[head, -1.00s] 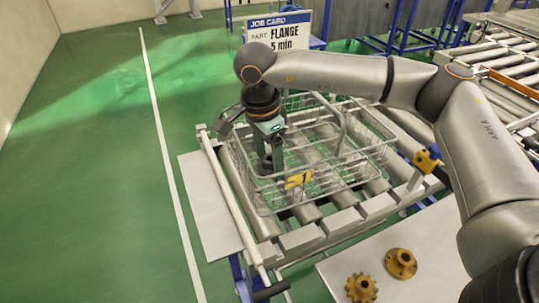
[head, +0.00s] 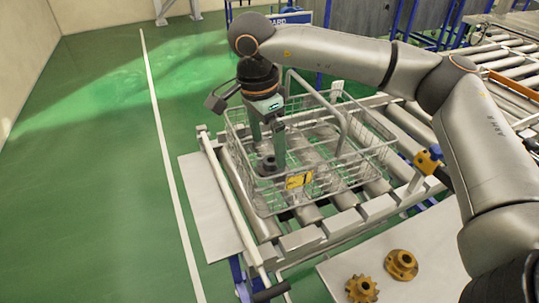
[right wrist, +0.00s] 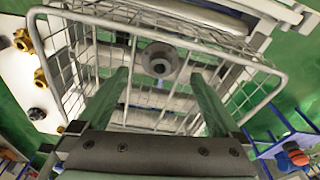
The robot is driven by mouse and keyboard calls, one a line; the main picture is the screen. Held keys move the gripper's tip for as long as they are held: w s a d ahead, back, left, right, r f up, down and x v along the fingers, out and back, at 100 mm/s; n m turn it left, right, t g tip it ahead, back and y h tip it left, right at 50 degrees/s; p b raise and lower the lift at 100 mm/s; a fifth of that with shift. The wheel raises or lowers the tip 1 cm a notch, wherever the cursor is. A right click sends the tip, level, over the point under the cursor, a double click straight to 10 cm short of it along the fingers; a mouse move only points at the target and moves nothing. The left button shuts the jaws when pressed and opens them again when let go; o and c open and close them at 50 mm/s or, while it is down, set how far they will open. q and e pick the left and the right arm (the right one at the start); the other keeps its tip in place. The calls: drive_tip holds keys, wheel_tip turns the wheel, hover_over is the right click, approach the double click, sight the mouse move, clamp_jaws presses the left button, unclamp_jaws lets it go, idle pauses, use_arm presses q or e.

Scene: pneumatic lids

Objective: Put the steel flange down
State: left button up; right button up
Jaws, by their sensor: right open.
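The steel flange (head: 267,165) is a grey round part with a hub. It rests in the wire basket (head: 345,178), near the left end. In the right wrist view the flange (right wrist: 160,62) shows its round rim and dark centre bore, between and beyond the fingertips. My right gripper (head: 268,143) points down over the basket, above the flange. Its two fingers are apart with nothing between them, as the right wrist view (right wrist: 160,80) also shows. My left gripper is out of view.
The basket stands on a roller conveyor (head: 290,240) and has a raised wire handle (head: 318,98) and a yellow tag (head: 299,180). The floor at left is clear.

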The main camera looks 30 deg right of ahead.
sight(264, 170)
wheel_tip(264, 170, up, 8)
drive_tip(key=shift+a+f, duration=0.25)
drive_tip(key=shift+a, duration=0.2)
drive_tip(key=shift+s, duration=0.1)
